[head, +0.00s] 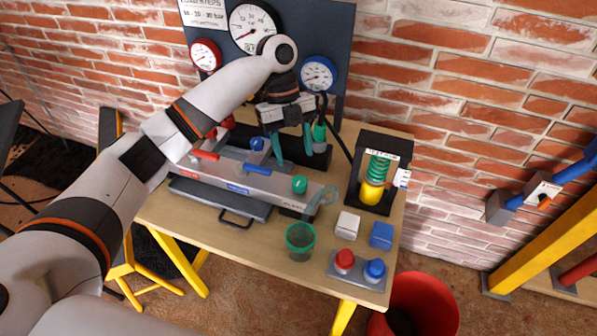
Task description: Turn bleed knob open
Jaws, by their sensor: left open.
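A grey manifold block (215,173) lies on the wooden table, with a green knob (300,185) at its right end and a blue knob (257,143) at its back. A red lever (205,155) and a blue lever (257,169) are on it too. No readable label shows which knob is the bleed knob. My left gripper (292,146) points down above the back of the block, its teal fingers apart and nothing seen between them. It is apart from the green knob, behind it in the picture. My right gripper is not in view.
A gauge panel (338,30) stands behind the arm. A black frame with a green spring (379,168) stands at the table's back right. A green cup (300,238), a white block (347,225), a blue block (381,235) and a button box (347,278) occupy the right front.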

